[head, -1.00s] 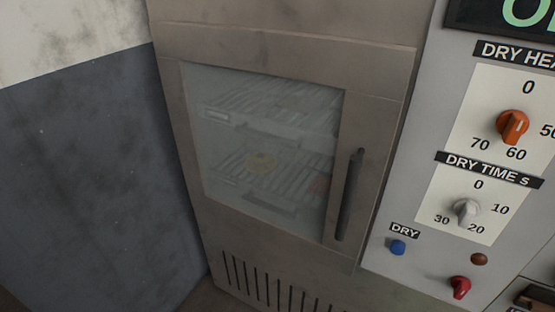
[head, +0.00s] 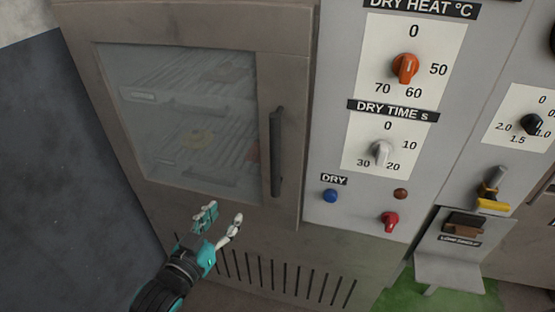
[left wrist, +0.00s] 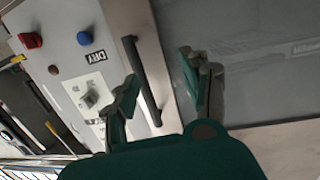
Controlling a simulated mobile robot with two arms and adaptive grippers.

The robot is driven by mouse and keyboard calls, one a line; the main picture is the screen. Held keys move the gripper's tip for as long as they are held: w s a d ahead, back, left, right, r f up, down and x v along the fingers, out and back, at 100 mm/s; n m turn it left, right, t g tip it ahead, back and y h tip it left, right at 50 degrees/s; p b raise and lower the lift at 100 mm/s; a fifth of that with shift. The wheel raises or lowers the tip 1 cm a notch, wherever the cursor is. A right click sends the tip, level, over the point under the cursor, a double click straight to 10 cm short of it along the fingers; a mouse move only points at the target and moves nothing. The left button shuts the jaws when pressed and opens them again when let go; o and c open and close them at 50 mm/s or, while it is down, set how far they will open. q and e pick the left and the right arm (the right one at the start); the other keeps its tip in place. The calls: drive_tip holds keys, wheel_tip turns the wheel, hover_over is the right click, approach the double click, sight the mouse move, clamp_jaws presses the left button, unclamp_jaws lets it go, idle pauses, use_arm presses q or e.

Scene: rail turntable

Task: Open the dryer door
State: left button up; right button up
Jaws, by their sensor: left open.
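The dryer door (head: 285,68) is shut, a brown-grey metal frame around a glass window (head: 190,120). Its dark vertical bar handle (head: 276,152) is on the door's right side. My left gripper (head: 224,218) is open and empty, in front of the door's lower part, below and left of the handle in the head view. In the left wrist view the handle (left wrist: 142,80) shows between the open fingers (left wrist: 160,92), beyond their tips; they do not appear to touch it. My right gripper is not in view.
Right of the door is a control panel with an orange heat knob (head: 405,68), a white time knob (head: 381,152), a blue DRY button (head: 330,195) and a red knob (head: 390,221). Racks show dimly behind the glass. A dark wall (head: 50,170) stands at left.

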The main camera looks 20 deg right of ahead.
sight(273, 159)
use_arm(q)
drive_tip(key=s+d+r+m+h, duration=0.1)
drive_tip(key=s+d+r+h, duration=0.2)
drive_tip(key=r, duration=0.5)
drive_tip(key=shift+y, duration=0.3)
drive_tip(key=x, duration=0.5)
drive_tip(key=p+x, duration=0.1)
drive_tip(key=x, duration=0.4)
drive_tip(key=p+x, duration=0.1)
drive_tip(key=x, duration=0.4)
drive_tip(key=shift+d+f, duration=0.3)
drive_tip(key=shift+f, duration=0.05)
drive_tip(key=shift+w+d, duration=0.25)
drive_tip(key=shift+d, duration=0.05)
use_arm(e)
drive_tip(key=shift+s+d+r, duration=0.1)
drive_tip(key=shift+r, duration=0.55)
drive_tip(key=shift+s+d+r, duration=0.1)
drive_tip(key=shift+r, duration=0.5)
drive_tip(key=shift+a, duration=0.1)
use_arm(q)
clamp_jaws()
drive_tip(key=shift+f, duration=0.1)
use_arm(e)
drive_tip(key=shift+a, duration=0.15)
